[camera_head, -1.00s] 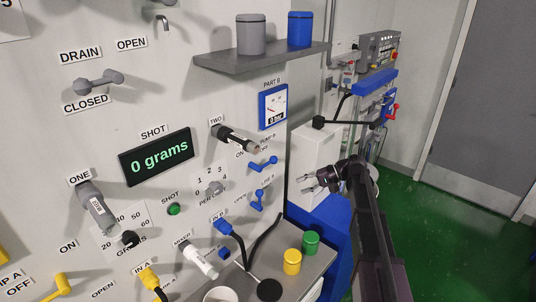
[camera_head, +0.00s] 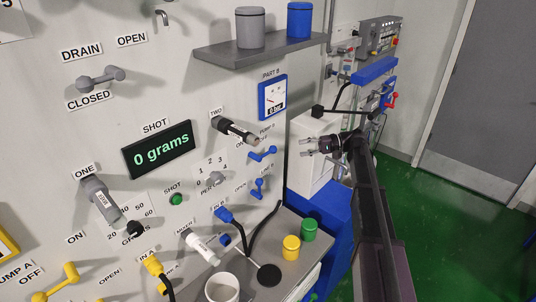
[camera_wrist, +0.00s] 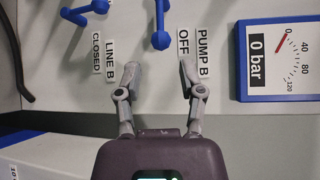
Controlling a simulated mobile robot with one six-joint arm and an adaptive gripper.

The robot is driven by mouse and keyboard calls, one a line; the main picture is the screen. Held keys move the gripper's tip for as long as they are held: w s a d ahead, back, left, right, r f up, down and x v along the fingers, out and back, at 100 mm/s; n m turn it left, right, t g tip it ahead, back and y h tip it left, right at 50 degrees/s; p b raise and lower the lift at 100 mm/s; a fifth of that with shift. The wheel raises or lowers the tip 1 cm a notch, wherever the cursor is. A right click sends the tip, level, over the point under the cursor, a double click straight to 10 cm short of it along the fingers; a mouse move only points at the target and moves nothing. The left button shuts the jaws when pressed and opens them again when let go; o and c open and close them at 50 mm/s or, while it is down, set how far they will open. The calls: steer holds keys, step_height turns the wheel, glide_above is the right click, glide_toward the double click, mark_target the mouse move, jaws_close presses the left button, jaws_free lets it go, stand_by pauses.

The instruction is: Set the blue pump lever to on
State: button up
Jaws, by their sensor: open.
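The blue pump lever (camera_head: 262,154) is on the pale panel, below the part B gauge. Its handle points right, towards OFF. In the wrist view the lever (camera_wrist: 160,38) shows at the top, beside the PUMP B and OFF labels, with its upper part cut off. My gripper (camera_head: 304,147) is open and empty, right of the lever in the head view and apart from it. In the wrist view its fingertips (camera_wrist: 159,68) are below the lever's knob, one on each side of its line.
The blue line B lever (camera_head: 258,188) is just below the pump lever, and the blue gauge (camera_head: 272,99) above it reads 0 bar. A grey shelf (camera_head: 250,51) juts out higher up. A bench with yellow (camera_head: 291,248) and green (camera_head: 309,230) pots is below.

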mark_target(268, 152)
steer(key=a, duration=0.4)
steer(key=s+a+f+b, duration=0.1)
steer(key=a, duration=0.8)
steer(key=shift+s+f+b, duration=0.35)
steer(key=shift+f, duration=0.05)
jaws_close()
steer(key=shift+d, duration=0.15)
